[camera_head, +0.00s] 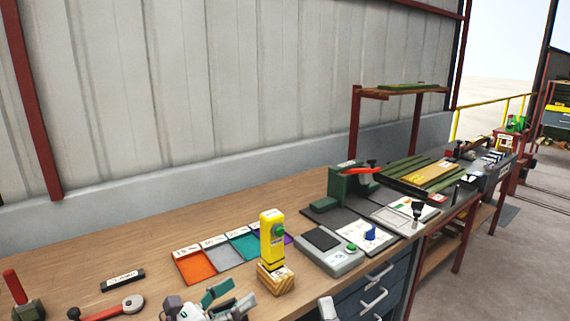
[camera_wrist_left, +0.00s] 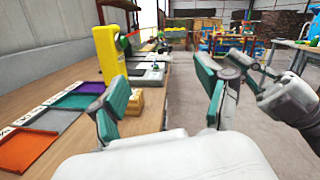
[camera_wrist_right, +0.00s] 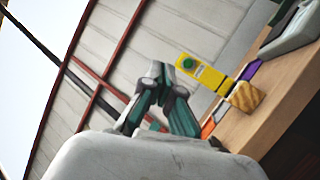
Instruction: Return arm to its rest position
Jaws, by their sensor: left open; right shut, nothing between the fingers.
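My left gripper (camera_head: 228,300) is at the bottom edge of the head view, over the front of the bench and just in front of the yellow device. In the left wrist view its teal-padded fingers (camera_wrist_left: 162,98) stand wide apart with nothing between them. My right gripper (camera_wrist_right: 158,72) is shut and empty, its fingertips together in the right wrist view. It also shows at the right of the left wrist view (camera_wrist_left: 238,62), in the air clear of the bench. Most of both arms is hidden.
A yellow device (camera_head: 272,240) with a green button stands upright on a wooden block (camera_head: 276,279). Coloured trays (camera_head: 195,266), a black label block (camera_head: 123,279), a grey scale (camera_head: 331,258) and a green press (camera_head: 345,188) occupy the wooden bench. Open floor (camera_head: 500,260) lies right.

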